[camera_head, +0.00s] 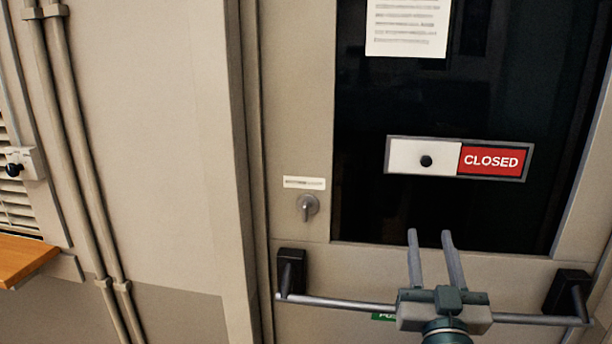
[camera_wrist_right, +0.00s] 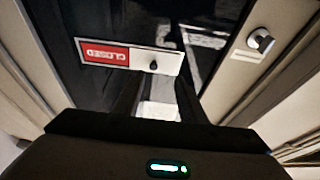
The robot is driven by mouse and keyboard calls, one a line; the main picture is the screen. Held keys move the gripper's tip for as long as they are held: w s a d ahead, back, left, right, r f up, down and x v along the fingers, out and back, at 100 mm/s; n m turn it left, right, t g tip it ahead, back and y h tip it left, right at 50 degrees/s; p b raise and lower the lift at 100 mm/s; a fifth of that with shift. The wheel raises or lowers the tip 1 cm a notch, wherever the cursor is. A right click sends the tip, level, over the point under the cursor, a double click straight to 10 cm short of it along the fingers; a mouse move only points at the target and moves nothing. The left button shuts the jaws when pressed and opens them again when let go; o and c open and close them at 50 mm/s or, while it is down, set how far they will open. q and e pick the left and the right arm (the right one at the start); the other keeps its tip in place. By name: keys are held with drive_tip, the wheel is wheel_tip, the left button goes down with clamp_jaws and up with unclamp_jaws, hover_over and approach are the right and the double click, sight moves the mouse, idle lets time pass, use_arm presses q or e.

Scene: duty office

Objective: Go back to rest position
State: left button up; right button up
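My right gripper (camera_head: 433,238) is in the lower right of the head view, in front of a door with a dark glass pane. Its two fingers point up and stand apart with nothing between them. In the right wrist view the fingers (camera_wrist_right: 157,90) are also apart and empty, below the sliding sign. The sign (camera_head: 411,157) shows a white plate with a black knob at its left and a red CLOSED field at its right. It also shows upside down in the wrist view (camera_wrist_right: 143,60). The fingers are apart from the sign. My left gripper is in neither view.
A push bar (camera_head: 345,303) crosses the door behind my right gripper. A lock (camera_head: 307,207) sits left of the glass. A paper notice (camera_head: 407,27) hangs at the top. Pipes (camera_head: 82,150) run down the left wall, and a wooden ledge (camera_head: 22,258) juts out at far left.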

drive_tip(key=s+a+f+n+g+y, duration=0.1)
drive_tip(key=s+f+g, duration=0.15)
drive_tip(key=f, duration=0.65)
drive_tip(key=s+f+n+g+y, duration=0.1)
drive_tip(key=s+f+g, duration=0.15)
drive_tip(key=f, duration=0.65)
drive_tip(key=s+a+f+n+g+y, duration=0.1)
drive_tip(key=s+f+g+y, duration=0.15)
drive_tip(key=f, duration=0.65)
drive_tip(key=s+f+n+g, duration=0.1)
drive_tip(key=s+f+g, duration=0.4)
drive_tip(key=s+f, duration=0.6)
drive_tip(key=s+f+g, duration=0.6)
drive_tip(key=s+f, duration=0.3)
drive_tip(key=s, duration=0.4)
drive_tip(key=s+a+f+x, duration=0.1)
drive_tip(key=s+x, duration=0.1)
drive_tip(key=x, duration=1)
drive_tip(key=s+a+x, duration=0.1)
drive_tip(key=s+x, duration=0.1)
drive_tip(key=x, duration=0.9)
drive_tip(key=s+d+f, duration=0.1)
drive_tip(key=s+f, duration=0.6)
drive_tip(key=f, duration=0.3)
drive_tip(key=s+f, duration=0.7)
drive_tip(key=f, duration=0.3)
drive_tip(key=shift+s+d+n+y, duration=0.2)
drive_tip(key=shift+d+n+y, duration=0.15)
drive_tip(key=shift+d+n, duration=0.05)
